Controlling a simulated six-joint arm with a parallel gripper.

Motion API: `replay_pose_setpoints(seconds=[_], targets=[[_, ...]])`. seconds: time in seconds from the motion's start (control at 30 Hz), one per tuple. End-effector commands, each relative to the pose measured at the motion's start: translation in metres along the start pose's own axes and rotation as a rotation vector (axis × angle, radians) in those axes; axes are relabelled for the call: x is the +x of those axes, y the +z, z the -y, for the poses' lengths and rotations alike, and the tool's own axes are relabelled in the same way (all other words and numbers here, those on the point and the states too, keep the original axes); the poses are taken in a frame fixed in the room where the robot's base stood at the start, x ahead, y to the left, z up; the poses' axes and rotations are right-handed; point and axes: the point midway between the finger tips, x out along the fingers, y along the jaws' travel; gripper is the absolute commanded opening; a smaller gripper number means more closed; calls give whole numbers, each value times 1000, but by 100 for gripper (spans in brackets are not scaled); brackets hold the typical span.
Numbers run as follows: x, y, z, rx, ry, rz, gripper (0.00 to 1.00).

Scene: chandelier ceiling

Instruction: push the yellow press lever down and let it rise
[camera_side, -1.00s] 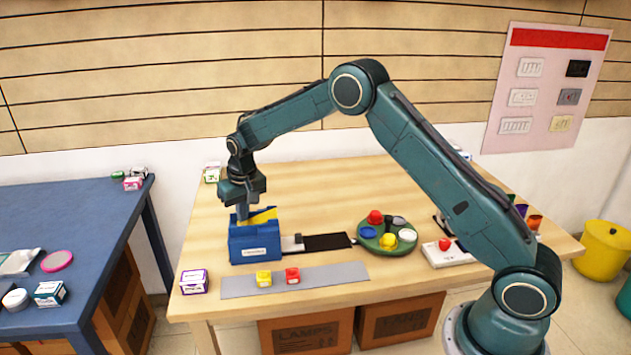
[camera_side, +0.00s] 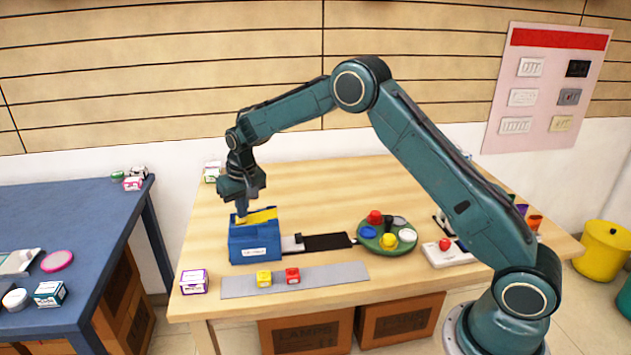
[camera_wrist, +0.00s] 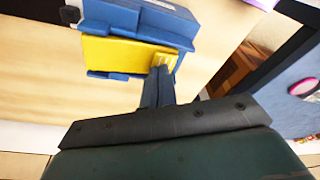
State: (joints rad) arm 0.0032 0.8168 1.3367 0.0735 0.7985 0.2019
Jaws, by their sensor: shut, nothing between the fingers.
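The blue press (camera_side: 255,246) stands at the left of the wooden table. Its yellow lever (camera_side: 262,216) lies along its top, and it also shows in the wrist view (camera_wrist: 115,55). My gripper (camera_side: 241,213) is shut and empty, pointing down with its fingertips at the left end of the lever. In the wrist view the closed fingertips (camera_wrist: 161,72) are at the lever's ribbed end. Whether they touch it or sit just above it I cannot tell.
A black track with a slider (camera_side: 322,242) runs right from the press. A green round tray (camera_side: 372,246) holds several coloured pieces. A grey strip (camera_side: 335,275) in front carries a yellow block (camera_side: 264,278) and a red block (camera_side: 292,275). The table behind the press is clear.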

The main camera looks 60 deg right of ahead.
Motion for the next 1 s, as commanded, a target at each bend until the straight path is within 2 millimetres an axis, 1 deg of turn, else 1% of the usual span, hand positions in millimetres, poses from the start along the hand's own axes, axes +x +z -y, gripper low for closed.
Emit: replay_pose_setpoints(seconds=[0.2, 1.0], targets=[[-12, -4, 1, -1, -1, -5, 0], [-51, -13, 4, -1, -2, -6, 0]])
